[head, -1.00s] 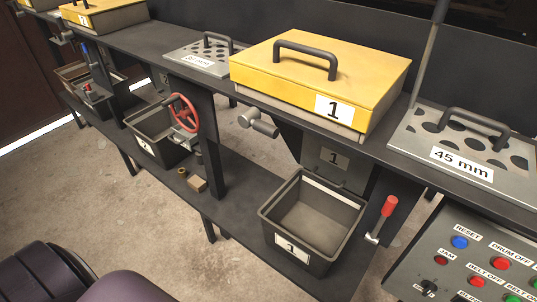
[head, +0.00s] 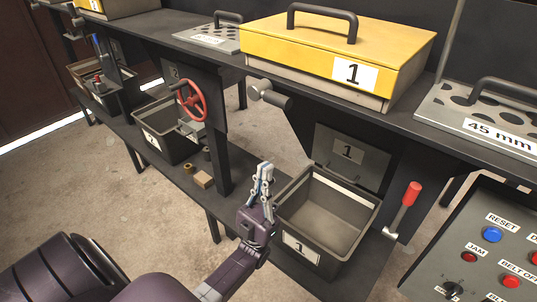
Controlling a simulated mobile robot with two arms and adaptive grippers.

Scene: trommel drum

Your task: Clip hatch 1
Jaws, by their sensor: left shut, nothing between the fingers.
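The yellow hatch 1 (head: 335,42) has a black handle and a white label "1". It lies closed on its grey box on the dark bench. A grey round-ended latch part (head: 269,93) sticks out below the box's left front. A grey flap (head: 348,153), also marked 1, is below the bench. My left gripper (head: 264,170) is shut and empty, pointing up beside the left edge of the open bin 1 (head: 345,180). It is below the latch part and apart from it in the picture. My right gripper is not in view.
A lever with a red grip (head: 406,202) stands right of bin 1. A red handwheel (head: 191,101) is to the left. A button panel (head: 490,245) is at the lower right. A perforated 45 mm plate (head: 490,105) lies on the bench. Small blocks (head: 203,179) lie on the lower shelf.

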